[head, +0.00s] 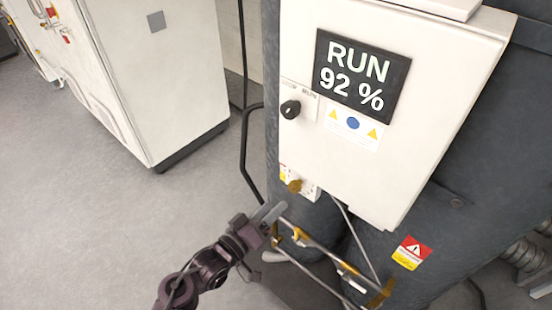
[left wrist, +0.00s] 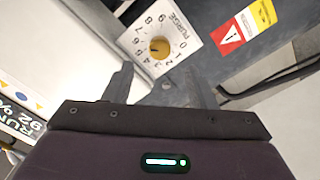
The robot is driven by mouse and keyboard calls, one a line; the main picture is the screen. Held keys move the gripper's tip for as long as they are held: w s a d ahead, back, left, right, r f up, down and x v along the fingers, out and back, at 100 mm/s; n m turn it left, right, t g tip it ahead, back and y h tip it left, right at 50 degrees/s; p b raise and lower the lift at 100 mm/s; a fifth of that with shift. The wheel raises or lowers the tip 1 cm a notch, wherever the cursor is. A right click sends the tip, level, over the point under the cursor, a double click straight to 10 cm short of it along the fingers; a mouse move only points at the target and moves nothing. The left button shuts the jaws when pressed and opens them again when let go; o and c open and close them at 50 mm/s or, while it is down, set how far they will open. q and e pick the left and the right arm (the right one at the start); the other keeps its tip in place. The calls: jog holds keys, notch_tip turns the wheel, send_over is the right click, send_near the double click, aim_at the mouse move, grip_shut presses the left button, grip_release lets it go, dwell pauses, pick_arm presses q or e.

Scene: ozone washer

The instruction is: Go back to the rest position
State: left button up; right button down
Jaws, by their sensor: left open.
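My left gripper (head: 270,214) is in the lower middle of the head view, below the white control box (head: 425,110). It is open and empty. Its two fingers (left wrist: 162,82) show apart in the left wrist view, with the purge dial plate (left wrist: 140,38) beyond them. The plate's yellow knob (left wrist: 159,47) also shows in the head view (head: 295,186), just above and to the right of the gripper. I cannot tell the exact gap between fingers and plate. My right gripper is in neither view.
The box's display (head: 362,75) reads RUN 92 %, with a black knob (head: 290,109) at its left. Metal pipes (head: 325,258) run close to the gripper's right. A white cabinet (head: 150,70) stands at the back left. The grey floor (head: 70,200) at left is clear.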

pick_arm(q)
jog(key=s+a+f+g+y+b, duration=0.1)
jog(key=s+a+f+g+y, duration=0.15)
jog(key=f, duration=0.95)
jog(key=s+a+f+m+g+y+b, duration=0.1)
jog(key=s+a+f+g+y+b, duration=0.2)
jog(key=f, duration=0.9)
jog(key=s+a+f+g+y, duration=0.1)
jog(key=s+a+f, duration=0.25)
jog(key=f, duration=0.85)
jog(key=s+a+f+m+g+y+b, duration=0.1)
jog(key=s+a+f+g+y+b, duration=0.1)
jog(key=s+f, duration=0.8)
jog(key=s+a+f+m+g+y+b, duration=0.1)
jog(key=s+a+f+g, duration=0.4)
jog(key=s+f, duration=0.5)
jog(key=s+a+m+y, duration=0.1)
jog(key=s+a, duration=0.1)
jog(key=s, duration=0.6)
jog(key=shift+s+b, duration=0.15)
jog(key=shift+b, duration=0.25)
jog(key=shift+f, duration=0.1)
dwell(1.1)
